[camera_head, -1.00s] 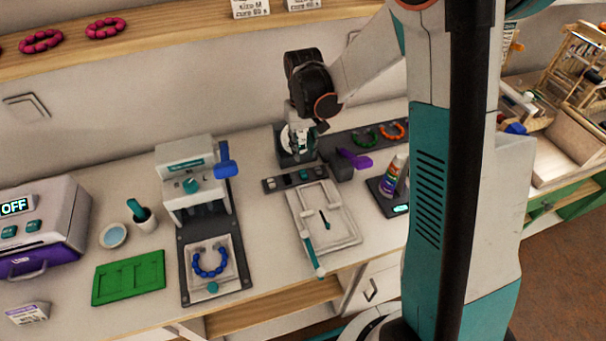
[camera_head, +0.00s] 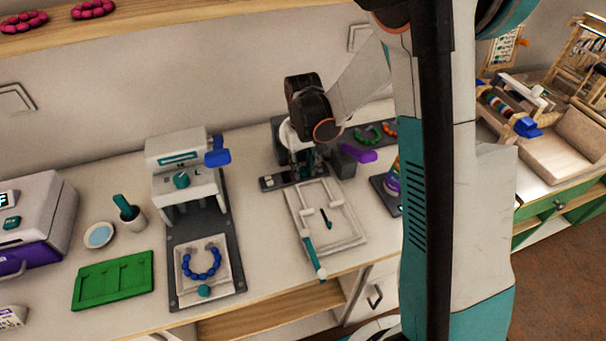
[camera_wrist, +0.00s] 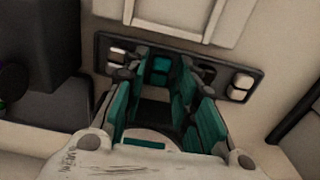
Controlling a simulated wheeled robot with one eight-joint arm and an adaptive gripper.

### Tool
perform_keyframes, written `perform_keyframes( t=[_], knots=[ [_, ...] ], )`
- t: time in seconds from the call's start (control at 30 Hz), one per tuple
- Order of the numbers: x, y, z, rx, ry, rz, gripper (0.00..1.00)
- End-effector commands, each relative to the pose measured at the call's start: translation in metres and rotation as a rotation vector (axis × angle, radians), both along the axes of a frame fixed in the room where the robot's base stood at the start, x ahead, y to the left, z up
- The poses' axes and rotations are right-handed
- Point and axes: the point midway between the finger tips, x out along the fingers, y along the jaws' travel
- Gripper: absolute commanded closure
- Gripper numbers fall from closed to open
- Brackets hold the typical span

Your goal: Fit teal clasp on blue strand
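The blue strand (camera_head: 203,264) lies as an open loop in a pale tray on the dark base plate of a white press (camera_head: 185,172). A teal clasp (camera_wrist: 160,68) sits in a slot of a small dark rack (camera_wrist: 108,43), between pale clasps. My gripper (camera_wrist: 158,85) is open, with teal-padded fingers on either side of the teal clasp in the wrist view. Nothing is between the pads that I can tell is gripped. In the head view my gripper (camera_head: 308,166) is over the rack and hides the teal clasp.
A white tray with a teal-handled lever (camera_head: 312,255) lies in front of the rack. A purple-handled tool (camera_head: 360,155) and a bottle stand to its right. A green tray (camera_head: 113,280), a cup (camera_head: 130,215) and a dish (camera_head: 98,235) are left of the press.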

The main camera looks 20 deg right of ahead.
Motion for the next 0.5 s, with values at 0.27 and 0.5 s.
perform_keyframes(
  t=[0.27,0.5],
  knots=[
    [0.0,0.0,0.0007,0.0,0.0,0.0,1.0],
    [0.0,0.0,0.0029,0.0,0.0,0.0,1.0]
  ],
)
